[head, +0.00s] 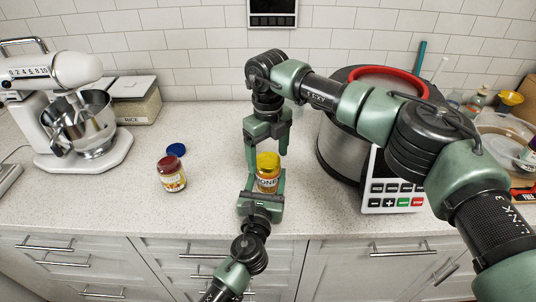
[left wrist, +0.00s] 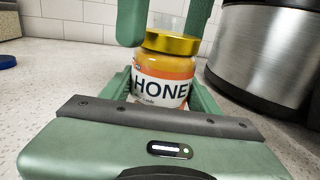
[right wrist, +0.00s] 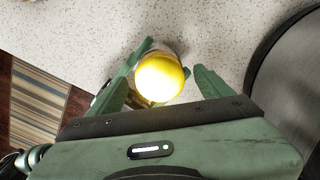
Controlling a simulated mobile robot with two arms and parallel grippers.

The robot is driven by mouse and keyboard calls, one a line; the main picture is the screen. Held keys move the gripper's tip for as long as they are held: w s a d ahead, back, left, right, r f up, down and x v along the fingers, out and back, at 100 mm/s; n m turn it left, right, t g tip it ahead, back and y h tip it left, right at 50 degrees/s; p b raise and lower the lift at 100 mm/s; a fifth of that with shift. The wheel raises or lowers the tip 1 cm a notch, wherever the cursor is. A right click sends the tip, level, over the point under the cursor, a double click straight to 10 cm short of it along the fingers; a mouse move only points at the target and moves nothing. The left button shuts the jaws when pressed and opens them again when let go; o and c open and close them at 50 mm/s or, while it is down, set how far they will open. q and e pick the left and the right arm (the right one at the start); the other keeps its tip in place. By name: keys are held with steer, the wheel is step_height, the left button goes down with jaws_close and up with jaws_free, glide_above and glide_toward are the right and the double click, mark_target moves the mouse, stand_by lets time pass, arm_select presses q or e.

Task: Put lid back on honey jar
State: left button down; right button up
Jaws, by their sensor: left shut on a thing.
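The honey jar (head: 267,183) stands upright near the counter's front edge. My left gripper (head: 262,205) is shut on its lower body; the orange and white label (left wrist: 165,88) faces the left wrist camera. A gold-yellow lid (left wrist: 172,43) sits on the jar's mouth and looks level; I cannot tell whether it is screwed tight. My right gripper (head: 268,150) points down from above the jar. In the right wrist view its fingers (right wrist: 168,85) are spread, with the lid (right wrist: 159,77) between them and a gap beside the right finger.
A red-lidded jar (head: 171,175) and a blue lid (head: 176,149) are left of the honey jar. A stand mixer (head: 70,115) and a rice container (head: 135,100) stand at the far left. A large steel cooker (head: 342,150) is close on the right.

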steer(key=shift+r, duration=0.1)
step_height(320, 180, up, 4)
steer(key=shift+r, duration=0.15)
stand_by(0.5)
steer(key=shift+c, duration=0.3)
step_height(320, 180, up, 4)
steer(key=n, duration=0.5)
steer(key=shift+f+n, duration=0.25)
steer(key=shift+n, duration=0.05)
steer(key=shift+f, duration=0.1)
steer(key=shift+f, duration=3.95)
